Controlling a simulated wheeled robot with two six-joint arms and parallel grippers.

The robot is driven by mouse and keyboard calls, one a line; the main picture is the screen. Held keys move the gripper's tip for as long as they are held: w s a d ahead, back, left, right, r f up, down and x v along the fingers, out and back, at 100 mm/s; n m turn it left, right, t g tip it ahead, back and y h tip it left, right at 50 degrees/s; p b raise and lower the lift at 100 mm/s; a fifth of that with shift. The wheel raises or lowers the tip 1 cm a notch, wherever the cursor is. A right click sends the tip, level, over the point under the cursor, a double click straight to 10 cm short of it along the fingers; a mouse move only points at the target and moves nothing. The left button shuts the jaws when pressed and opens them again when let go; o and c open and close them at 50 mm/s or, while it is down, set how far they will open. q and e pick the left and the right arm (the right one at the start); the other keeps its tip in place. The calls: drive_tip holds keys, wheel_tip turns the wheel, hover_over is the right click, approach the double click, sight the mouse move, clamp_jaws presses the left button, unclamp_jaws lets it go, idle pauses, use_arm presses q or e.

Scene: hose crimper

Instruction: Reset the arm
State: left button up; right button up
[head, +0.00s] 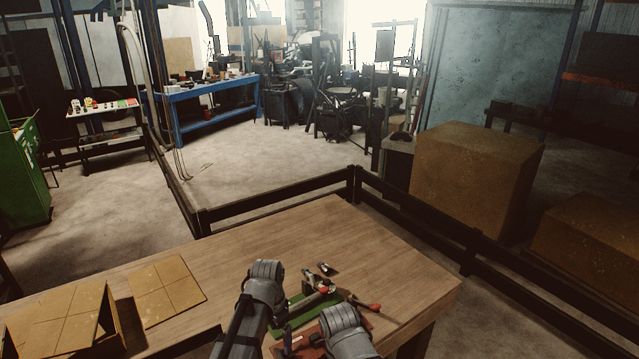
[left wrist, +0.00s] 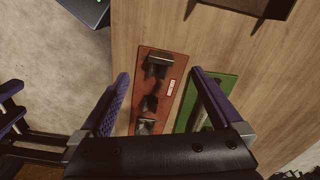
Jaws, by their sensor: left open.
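In the left wrist view my left gripper (left wrist: 160,76) is open, its purple fingers spread above a red board (left wrist: 178,68) with dark metal fixtures. Nothing is held between the fingers. A green board (left wrist: 226,88) lies beside the red one, partly behind the right-hand finger. In the head view my two grey arm links hide much of the boards and the gripper fingertips. The green board (head: 297,302) shows there with a lever tool, which has red knobs (head: 376,307). Part of my other gripper shows at the left edge of the wrist view, its jaws unclear.
The boards lie on a wooden table (head: 385,250). Tan panels (head: 167,292) stand or lie at its left, and its far part is clear. A dark rail fence (head: 290,190) runs behind it. Brown boxes (head: 470,175) stand at the right.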

use_arm(q)
drive_tip(key=s+a+n, duration=0.6)
drive_tip(key=s+n, duration=0.2)
drive_tip(key=s+d+f+m+b, duration=0.1)
drive_tip(key=s+d+f+b, duration=0.1)
drive_tip(key=d+f+b, duration=0.1)
drive_tip(key=s+d+f+m+y+b, duration=0.1)
drive_tip(key=s+d+f+m+b, duration=0.1)
drive_tip(key=d, duration=0.6)
wheel_tip(320, 180, down, 2)
drive_tip(key=s+b, duration=0.1)
drive_tip(key=b, duration=0.1)
drive_tip(key=shift+s+d+f+m+b, duration=0.15)
drive_tip(key=shift+s+f+m+b, duration=0.15)
drive_tip(key=shift+s+b, duration=0.1)
